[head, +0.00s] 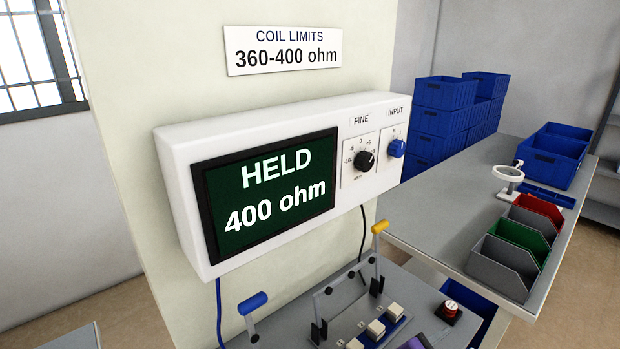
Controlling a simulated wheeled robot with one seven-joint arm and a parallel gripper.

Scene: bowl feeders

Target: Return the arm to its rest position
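My arm and gripper do not show in the head view. A white meter box (290,165) is fixed to a pale pillar, and its dark screen (268,190) reads "HELD 400 ohm". A black FINE knob (365,160) and a blue INPUT knob (397,148) sit on its right side. A sign (284,50) above reads "COIL LIMITS 360-400 ohm".
Below the meter are a blue-handled lever (252,304), a yellow-handled lever (379,229), several pale blocks (376,330) and a red button (450,307). A grey bench (425,205) at right holds red, green and grey bins (505,265). Blue crates (445,93) are stacked behind.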

